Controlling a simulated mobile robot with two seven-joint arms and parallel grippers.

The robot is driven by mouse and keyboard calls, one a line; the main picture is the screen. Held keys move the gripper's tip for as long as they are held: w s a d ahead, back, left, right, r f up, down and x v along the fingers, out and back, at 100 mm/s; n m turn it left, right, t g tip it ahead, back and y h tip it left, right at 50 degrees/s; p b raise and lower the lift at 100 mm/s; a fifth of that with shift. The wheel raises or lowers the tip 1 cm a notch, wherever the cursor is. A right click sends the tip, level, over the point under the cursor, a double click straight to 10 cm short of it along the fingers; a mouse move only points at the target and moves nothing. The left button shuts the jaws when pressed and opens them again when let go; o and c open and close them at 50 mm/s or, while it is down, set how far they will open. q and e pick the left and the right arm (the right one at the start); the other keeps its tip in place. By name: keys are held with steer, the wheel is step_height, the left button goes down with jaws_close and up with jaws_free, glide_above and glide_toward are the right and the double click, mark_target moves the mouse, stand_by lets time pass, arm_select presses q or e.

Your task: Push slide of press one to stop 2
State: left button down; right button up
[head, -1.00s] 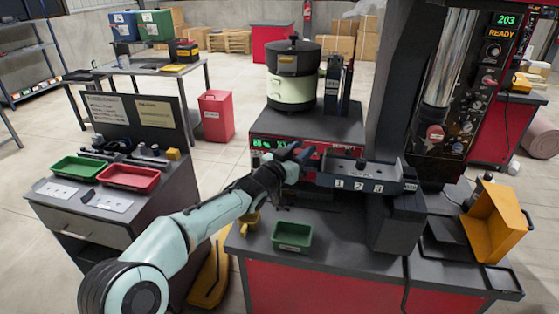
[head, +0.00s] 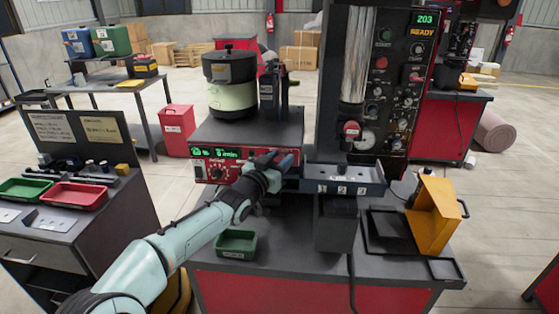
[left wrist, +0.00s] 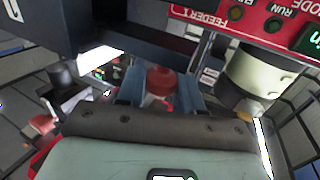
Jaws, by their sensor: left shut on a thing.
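The slide rail (head: 355,187) of the press is a dark grey channel with white stop plates 1, 2 and 3 on its front. A small dark knob (head: 342,172) stands in it near stop 2. My left gripper (head: 286,161) is at the rail's left end. In the left wrist view, its two blue fingers (left wrist: 160,88) are closed on a round red knob (left wrist: 160,78). In the head view the red knob is mostly hidden by the fingers. The press (head: 350,70) stands behind the rail, its display reading 203 and READY. My right gripper is not in view.
The feeder (head: 232,90) with its bowl stands behind my left gripper, on the red-fronted control box (head: 245,130). A green tray (head: 236,244) sits in front on the bench. A yellow angled bin (head: 435,215) is right of the rail. A dark block (head: 336,225) is below the rail.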

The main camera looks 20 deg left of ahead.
arm_select(q)
steer(key=shift+r, duration=0.6)
steer(key=shift+s, duration=0.1)
steer(key=c, duration=0.8)
jaws_free()
steer(key=shift+f, duration=0.2)
steer(key=shift+s+f, duration=0.1)
steer(key=shift+s+a, duration=0.15)
steer(key=shift+s, duration=0.2)
steer(key=s, duration=0.4)
steer(key=s+a+b, duration=0.1)
steer(key=s, duration=0.7)
steer(key=shift+s+a, duration=0.15)
steer(key=shift+a, duration=0.25)
